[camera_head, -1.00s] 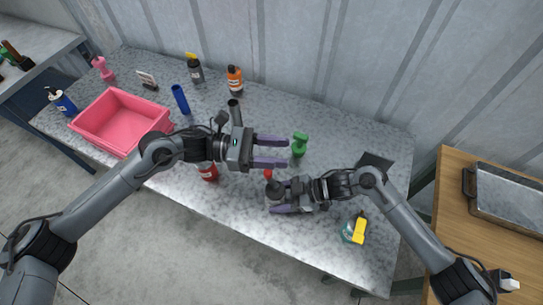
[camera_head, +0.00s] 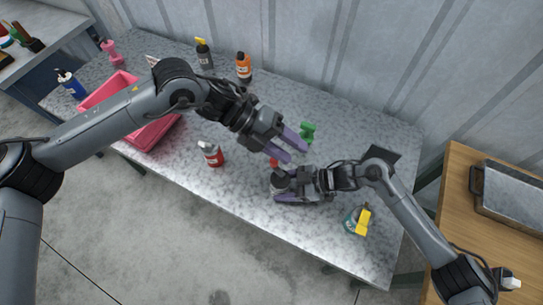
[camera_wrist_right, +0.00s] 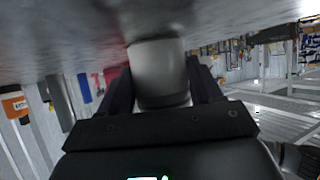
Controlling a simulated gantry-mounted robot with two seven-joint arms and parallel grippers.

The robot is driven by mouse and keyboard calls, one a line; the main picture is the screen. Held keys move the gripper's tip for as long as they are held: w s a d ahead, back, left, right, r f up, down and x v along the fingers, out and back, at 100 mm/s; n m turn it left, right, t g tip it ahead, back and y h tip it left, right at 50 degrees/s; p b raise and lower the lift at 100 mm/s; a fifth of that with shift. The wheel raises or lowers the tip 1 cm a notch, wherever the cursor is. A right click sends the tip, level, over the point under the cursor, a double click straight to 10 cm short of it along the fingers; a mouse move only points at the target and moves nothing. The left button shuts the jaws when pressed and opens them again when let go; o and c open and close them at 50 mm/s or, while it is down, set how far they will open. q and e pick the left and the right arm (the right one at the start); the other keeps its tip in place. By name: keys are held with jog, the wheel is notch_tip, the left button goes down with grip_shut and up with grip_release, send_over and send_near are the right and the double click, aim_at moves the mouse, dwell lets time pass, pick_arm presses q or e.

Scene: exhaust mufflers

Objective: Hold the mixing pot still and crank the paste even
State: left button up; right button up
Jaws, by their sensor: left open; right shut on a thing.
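The mixing pot (camera_head: 279,184), a small grey cylinder, stands near the front edge of the speckled table. My right gripper (camera_head: 276,190) is shut on it, with one finger on each side. In the right wrist view the pot (camera_wrist_right: 158,72) fills the space between the dark fingers. A red knob (camera_head: 273,162), seemingly the crank's, shows just behind the pot, partly hidden by my left gripper. My left gripper (camera_head: 297,155) is open, its purple fingers pointing down and right, above and behind the pot. I cannot tell whether it touches the knob. The paste is not visible.
A green bottle (camera_head: 308,132) stands just behind my left fingers. A teal bottle with a yellow top (camera_head: 358,219) is at the right, a red bottle (camera_head: 213,154) at the left. A pink bin (camera_head: 150,137) sits far left, partly behind my left arm.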

pick_arm(q)
jog(key=a+n+y, duration=0.1)
jog(key=n+y, duration=0.1)
jog(key=n, duration=0.2)
jog(key=n+t+y, duration=0.2)
jog(key=n+y, duration=0.3)
jog(key=n, duration=0.9)
send_near(271, 160)
jog(key=x, duration=0.9)
jog(key=shift+d, duration=0.2)
jog(key=shift+c, duration=0.2)
grip_shut()
